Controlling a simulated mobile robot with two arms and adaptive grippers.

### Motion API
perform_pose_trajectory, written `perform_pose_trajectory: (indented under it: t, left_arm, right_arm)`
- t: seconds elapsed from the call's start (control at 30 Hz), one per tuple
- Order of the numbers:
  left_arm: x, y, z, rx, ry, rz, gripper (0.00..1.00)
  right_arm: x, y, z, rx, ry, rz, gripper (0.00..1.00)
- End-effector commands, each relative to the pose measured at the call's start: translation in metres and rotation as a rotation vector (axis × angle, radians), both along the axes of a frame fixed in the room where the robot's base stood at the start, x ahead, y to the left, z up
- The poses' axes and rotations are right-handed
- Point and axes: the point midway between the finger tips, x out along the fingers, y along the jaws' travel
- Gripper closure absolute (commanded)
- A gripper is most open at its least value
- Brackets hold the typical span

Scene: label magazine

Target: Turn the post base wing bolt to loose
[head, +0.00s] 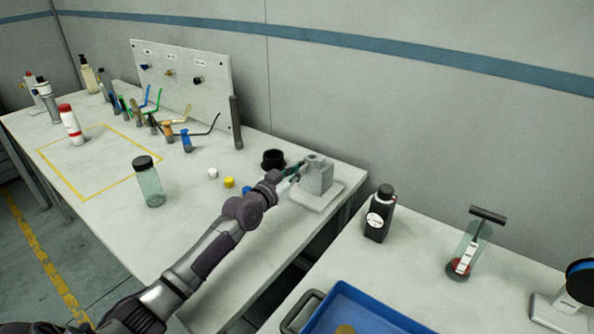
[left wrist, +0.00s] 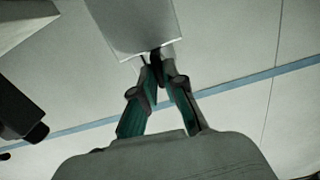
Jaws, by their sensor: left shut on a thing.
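The grey post base block (head: 319,178) stands upright on a flat plate at the right end of the long table, with a round opening in its top. My left gripper (head: 298,169) reaches it from the left, its fingertips at the block's side. In the left wrist view the gripper (left wrist: 160,64) is closed at the edge of the grey block (left wrist: 137,27). It is shut on a small dark part there, the wing bolt (left wrist: 156,54), mostly hidden between the fingertips. The bolt's turn angle cannot be made out. My right gripper is not in view.
A black cup (head: 273,158) stands just behind my left gripper. A dark upright rod (head: 236,122), small caps and a clear jar (head: 149,185) are farther left. A black bottle (head: 379,213) and a blue tray (head: 345,294) are on the other table, across a gap.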

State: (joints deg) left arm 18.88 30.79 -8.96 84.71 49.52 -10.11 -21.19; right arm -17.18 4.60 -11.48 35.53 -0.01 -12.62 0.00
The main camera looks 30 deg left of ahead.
Motion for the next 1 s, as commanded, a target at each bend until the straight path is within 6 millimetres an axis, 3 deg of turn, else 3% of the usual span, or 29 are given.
perform_pose_trajectory:
  t: [0.5,0.53,0.67,1.0]
  left_arm:
    - [-0.0001,0.0003,-0.0003,-0.093,0.013,0.0,1.0]
    - [-0.0001,0.0002,-0.0003,-0.093,0.013,0.0,0.86]
    - [-0.0001,0.0002,-0.0003,-0.092,0.013,0.0,0.65]
    - [-0.0023,0.0006,-0.0006,-0.091,0.014,0.0,0.65]
  right_arm:
    - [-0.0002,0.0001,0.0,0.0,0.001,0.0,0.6]
    - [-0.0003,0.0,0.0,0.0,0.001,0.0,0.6]
    - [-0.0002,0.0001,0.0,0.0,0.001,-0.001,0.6]
    - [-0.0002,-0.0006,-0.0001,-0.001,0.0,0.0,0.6]
